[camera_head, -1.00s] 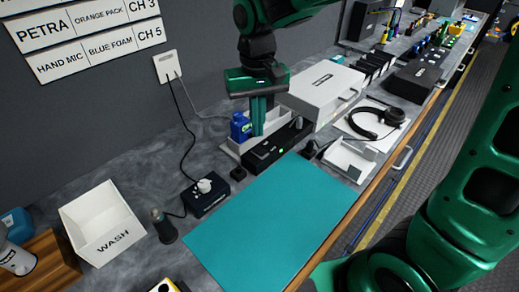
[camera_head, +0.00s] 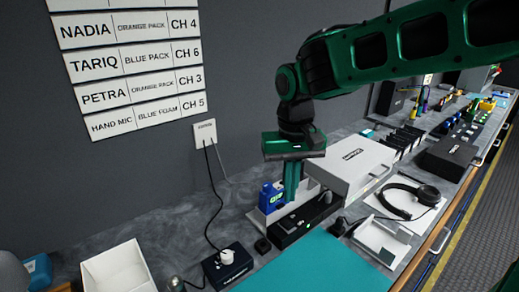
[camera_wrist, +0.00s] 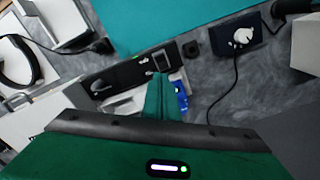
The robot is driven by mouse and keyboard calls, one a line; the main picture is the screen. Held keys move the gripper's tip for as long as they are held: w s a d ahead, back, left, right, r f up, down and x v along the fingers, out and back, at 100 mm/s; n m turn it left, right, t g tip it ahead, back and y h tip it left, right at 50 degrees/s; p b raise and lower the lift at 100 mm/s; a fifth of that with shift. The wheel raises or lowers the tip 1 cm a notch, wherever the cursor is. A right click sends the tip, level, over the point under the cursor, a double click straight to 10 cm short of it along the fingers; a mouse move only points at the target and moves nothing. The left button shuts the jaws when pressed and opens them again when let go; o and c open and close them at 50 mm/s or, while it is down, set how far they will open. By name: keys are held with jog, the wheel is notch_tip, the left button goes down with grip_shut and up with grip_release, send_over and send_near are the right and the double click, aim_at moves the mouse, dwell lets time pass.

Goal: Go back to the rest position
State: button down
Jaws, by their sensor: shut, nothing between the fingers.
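My gripper (camera_head: 291,196) is green and points down over the counter at the middle of the head view. Its fingers are together with nothing between them. I cannot tell whether the fingertips touch the tray or the pack. My arm reaches in from the upper right.
A black charger unit (camera_head: 303,222) lies close by the fingers. A white case (camera_head: 350,165), a headset (camera_head: 408,200) and a white holder (camera_head: 380,240) stand to the right. The teal mat (camera_head: 320,268) is clear.

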jog(key=s+d+m, duration=0.2)
jog(key=s+d, duration=0.2)
jog(key=d, duration=0.7)
jog(key=s+d+m, duration=0.2)
jog(key=s+d, duration=0.2)
jog(key=d, duration=0.6)
jog(key=s+d+f+m, duration=0.3)
jog(key=s+d, duration=0.5)
jog(key=s, duration=0.5)
jog(key=shift+d+f, duration=0.4)
jog(key=shift+f, duration=0.15)
jog(key=shift+s, duration=0.1)
